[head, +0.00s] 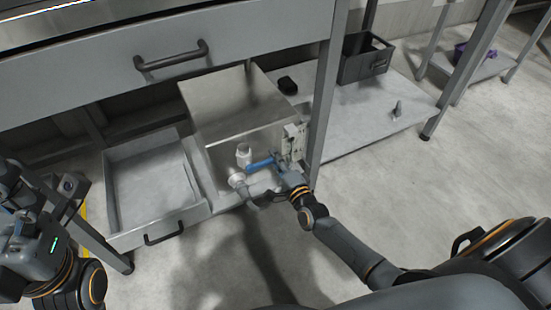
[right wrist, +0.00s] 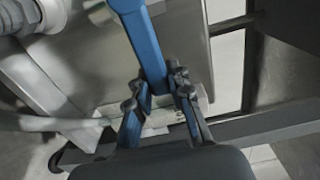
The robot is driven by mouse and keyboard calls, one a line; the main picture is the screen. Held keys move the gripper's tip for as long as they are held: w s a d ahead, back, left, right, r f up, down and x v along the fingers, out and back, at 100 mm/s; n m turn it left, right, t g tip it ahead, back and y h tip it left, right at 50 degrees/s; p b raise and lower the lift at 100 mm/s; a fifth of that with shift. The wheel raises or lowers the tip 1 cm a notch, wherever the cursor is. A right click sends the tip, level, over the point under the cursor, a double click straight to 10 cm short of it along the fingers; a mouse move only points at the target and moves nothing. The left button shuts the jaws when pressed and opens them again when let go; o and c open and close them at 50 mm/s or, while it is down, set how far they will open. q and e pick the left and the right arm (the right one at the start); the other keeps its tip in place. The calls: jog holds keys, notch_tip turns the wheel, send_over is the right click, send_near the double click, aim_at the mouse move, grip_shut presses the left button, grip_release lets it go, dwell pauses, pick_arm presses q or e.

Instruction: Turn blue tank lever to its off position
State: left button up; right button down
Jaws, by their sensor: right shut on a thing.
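The blue tank lever (head: 262,163) sits on the pipe fitting at the front of the metal tank (head: 235,105). In the head view it lies nearly level, pointing right from the valve. My right gripper (head: 280,161) is at its free end. In the right wrist view the lever (right wrist: 145,42) runs down between the fingers of the gripper (right wrist: 160,88), which are shut on its end. My left gripper (head: 68,187) is at the left edge, away from the tank; its finger opening is unclear.
An open drawer (head: 122,238) is left of the tank. A closed drawer with a dark handle (head: 172,58) is above. A table leg (head: 325,100) stands just right of my right gripper. A black bin (head: 364,62) is on the low shelf (head: 350,122). Floor in front is clear.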

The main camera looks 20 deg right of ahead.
jog(key=c, duration=1.2)
grip_release()
jog(key=shift+f, duration=0.15)
jog(key=s, duration=1.2)
jog(key=shift+d, duration=0.2)
